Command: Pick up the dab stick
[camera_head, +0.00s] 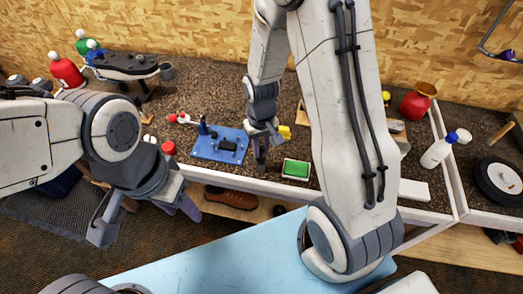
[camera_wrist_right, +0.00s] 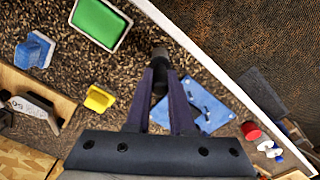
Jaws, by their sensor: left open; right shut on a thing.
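The dab stick (camera_wrist_right: 159,68) shows in the right wrist view as a short, dark, round-ended stick between the fingertips. My right gripper (camera_wrist_right: 163,88) is shut on it, over the workbench. In the head view my right gripper (camera_head: 262,158) points down between the blue mat and the green tray; the stick is hard to tell from the dark fingers there. My left gripper (camera_head: 146,218) is open and empty, in front of the bench's front edge at the left.
A blue mat (camera_head: 205,153) with a black holder lies left of my right gripper. A green tray (camera_head: 296,169) lies to its right, and a yellow block (camera_head: 285,132) is close behind. A red-capped thing (camera_head: 168,148) stands near the front edge. A white bottle (camera_head: 437,152) stands far right.

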